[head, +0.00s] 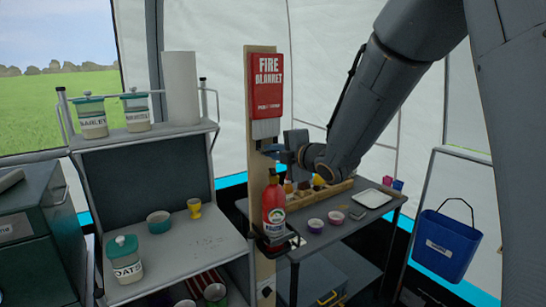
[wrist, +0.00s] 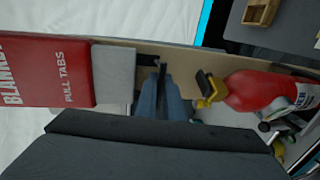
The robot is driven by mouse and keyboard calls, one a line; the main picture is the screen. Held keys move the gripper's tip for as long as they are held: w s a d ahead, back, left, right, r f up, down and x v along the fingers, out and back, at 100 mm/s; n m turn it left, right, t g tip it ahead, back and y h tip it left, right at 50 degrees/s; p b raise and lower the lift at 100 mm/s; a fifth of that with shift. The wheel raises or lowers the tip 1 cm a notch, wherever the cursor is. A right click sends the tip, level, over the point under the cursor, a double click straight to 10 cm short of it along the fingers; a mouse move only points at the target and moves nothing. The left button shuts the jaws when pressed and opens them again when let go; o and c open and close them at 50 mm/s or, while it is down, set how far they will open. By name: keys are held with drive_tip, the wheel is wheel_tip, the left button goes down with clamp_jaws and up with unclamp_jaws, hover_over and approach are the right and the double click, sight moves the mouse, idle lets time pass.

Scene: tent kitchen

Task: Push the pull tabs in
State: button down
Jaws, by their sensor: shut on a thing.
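The red fire blanket case (head: 267,85) is fixed to an upright wooden board. A pale grey flap of blanket (head: 265,129) hangs out below it. In the wrist view the case (wrist: 45,72) lies at left, marked PULL TABS, with the grey flap (wrist: 113,75) sticking out of its end. Dark pull tabs (wrist: 147,60) extend beyond the flap. My gripper (head: 272,149) is at the board just below the flap. In the wrist view its blue-grey fingers (wrist: 161,88) are close together, with a dark tab between their tips. The tab ends are partly hidden by the fingers.
A red fire extinguisher (head: 274,208) is mounted on the same board below my gripper. A dark table (head: 345,228) with bowls, a wooden rack and a white tray stands behind to the right. A shelf unit (head: 185,255) with jars is at left. A blue bucket (head: 447,243) hangs at right.

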sight(263, 131)
wheel_tip(263, 131, up, 6)
drive_tip(key=shift+w+r+p, duration=0.1)
drive_tip(key=shift+p, duration=0.4)
drive_tip(key=c, duration=2.1)
unclamp_jaws()
drive_tip(key=shift+o, duration=1.2)
drive_tip(key=shift+s+d, duration=0.35)
drive_tip(key=shift+s, duration=0.1)
drive_tip(key=b+v, duration=0.2)
drive_tip(key=v, duration=0.4)
drive_tip(key=shift+s+d, duration=0.15)
drive_tip(key=shift+s, duration=0.2)
